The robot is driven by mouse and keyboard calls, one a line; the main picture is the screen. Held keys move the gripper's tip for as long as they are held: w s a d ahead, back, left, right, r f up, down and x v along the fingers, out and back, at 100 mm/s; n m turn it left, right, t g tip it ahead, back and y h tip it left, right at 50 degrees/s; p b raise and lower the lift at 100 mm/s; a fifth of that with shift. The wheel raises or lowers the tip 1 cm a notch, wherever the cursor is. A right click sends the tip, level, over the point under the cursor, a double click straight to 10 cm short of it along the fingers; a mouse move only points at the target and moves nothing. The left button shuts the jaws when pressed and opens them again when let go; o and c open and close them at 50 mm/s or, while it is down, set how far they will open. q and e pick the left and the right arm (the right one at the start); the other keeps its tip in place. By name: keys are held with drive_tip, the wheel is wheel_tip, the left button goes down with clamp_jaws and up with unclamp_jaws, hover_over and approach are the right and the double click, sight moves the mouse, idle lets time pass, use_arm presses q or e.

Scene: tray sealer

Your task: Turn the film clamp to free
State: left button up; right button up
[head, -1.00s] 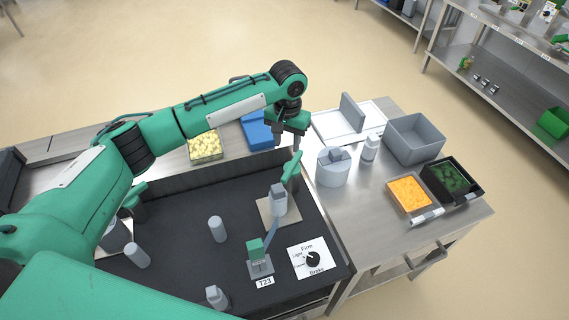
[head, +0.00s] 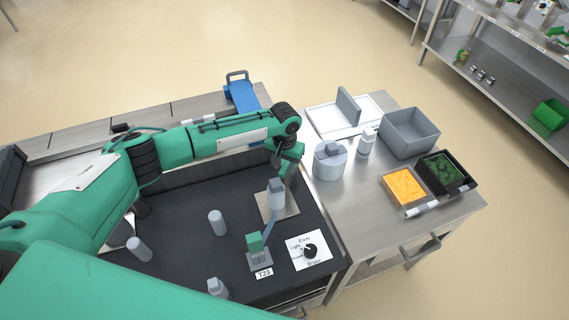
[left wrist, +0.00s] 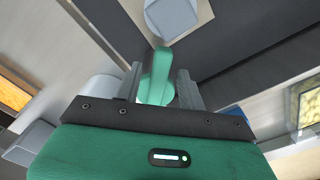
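A green lever handle (left wrist: 157,78), which looks like the film clamp's handle, stands between the two fingers of my left gripper (left wrist: 160,88) in the left wrist view. The fingers straddle it, with a narrow gap on the right; firm contact does not show. The grey post (head: 277,190) beside it stands on a beige plate (head: 291,207) on the black deck, and shows as a round grey cap (left wrist: 172,14) in the left wrist view. In the head view my left gripper (head: 288,172) is low behind the post, its fingertips mostly hidden. My right gripper is not in view.
A grey lever with a green block (head: 254,243) and tag T23 stands near a brake dial (head: 311,251). Grey pegs (head: 217,223) stand on the deck. The right table holds a round grey canister (head: 331,163), a bottle (head: 366,143), a grey bin (head: 410,134) and an orange food tray (head: 405,187).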

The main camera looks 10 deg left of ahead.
use_arm(q)
drive_tip(key=c, duration=0.9)
clamp_jaws()
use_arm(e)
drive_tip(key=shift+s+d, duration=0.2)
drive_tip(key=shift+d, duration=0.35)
use_arm(q)
drive_tip(key=shift+r, duration=0.1)
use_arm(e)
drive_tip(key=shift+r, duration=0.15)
